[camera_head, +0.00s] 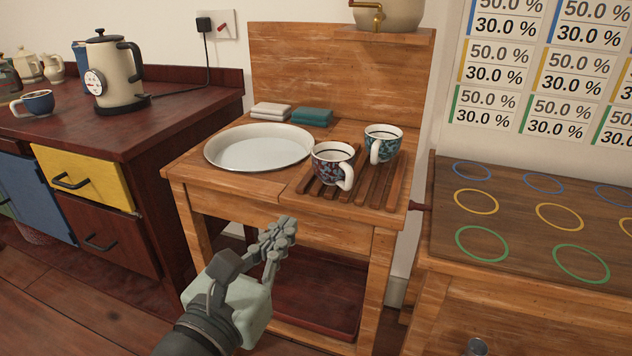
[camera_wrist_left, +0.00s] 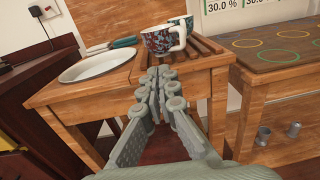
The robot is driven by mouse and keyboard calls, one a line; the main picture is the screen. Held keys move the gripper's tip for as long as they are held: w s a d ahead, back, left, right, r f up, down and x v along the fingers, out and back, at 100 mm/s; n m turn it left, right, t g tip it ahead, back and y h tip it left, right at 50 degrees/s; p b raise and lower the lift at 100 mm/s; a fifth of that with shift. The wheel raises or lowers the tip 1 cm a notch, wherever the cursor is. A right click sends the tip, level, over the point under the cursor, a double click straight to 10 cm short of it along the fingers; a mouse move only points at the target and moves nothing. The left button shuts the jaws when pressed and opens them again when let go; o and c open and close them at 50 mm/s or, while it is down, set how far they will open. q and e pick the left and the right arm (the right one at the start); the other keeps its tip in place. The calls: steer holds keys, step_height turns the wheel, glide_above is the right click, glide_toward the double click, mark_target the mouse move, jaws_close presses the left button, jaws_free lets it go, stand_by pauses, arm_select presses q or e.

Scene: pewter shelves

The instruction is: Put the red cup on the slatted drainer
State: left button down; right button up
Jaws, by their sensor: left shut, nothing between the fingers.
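The red-patterned cup (camera_head: 330,168) stands upright on the front left part of the slatted drainer (camera_head: 376,188), its handle facing front right. In the left wrist view the red cup (camera_wrist_left: 161,41) shows just beyond my fingertips. A teal-patterned cup (camera_head: 382,142) stands behind it on the same drainer. My left gripper (camera_head: 284,228) is shut and empty, in front of and below the stand's top edge, apart from the cup. It also shows in the left wrist view (camera_wrist_left: 160,76). My right gripper is not in view.
A white basin (camera_head: 259,147) sits left of the drainer, with folded cloths (camera_head: 312,116) behind it. A kettle (camera_head: 116,74) and a blue cup (camera_head: 38,103) stand on the dark counter at left. A board with coloured rings (camera_head: 520,207) lies at right.

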mark_target(326, 175)
arm_select(q)
steer(key=b+x, duration=0.2)
steer(key=x, duration=1)
steer(key=shift+w+d, duration=0.1)
steer(key=shift+w, duration=0.2)
steer(key=shift+w+d, duration=0.2)
steer(key=shift+w, duration=0.3)
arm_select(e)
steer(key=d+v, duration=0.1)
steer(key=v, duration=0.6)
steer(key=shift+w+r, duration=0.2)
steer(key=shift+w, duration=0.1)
arm_select(q)
steer(key=shift+w+r, duration=0.1)
steer(key=shift+w, duration=0.1)
steer(key=shift+p+x, duration=0.5)
steer(key=shift+x, duration=0.3)
steer(key=shift+w+d, duration=0.15)
steer(key=shift+d, duration=0.05)
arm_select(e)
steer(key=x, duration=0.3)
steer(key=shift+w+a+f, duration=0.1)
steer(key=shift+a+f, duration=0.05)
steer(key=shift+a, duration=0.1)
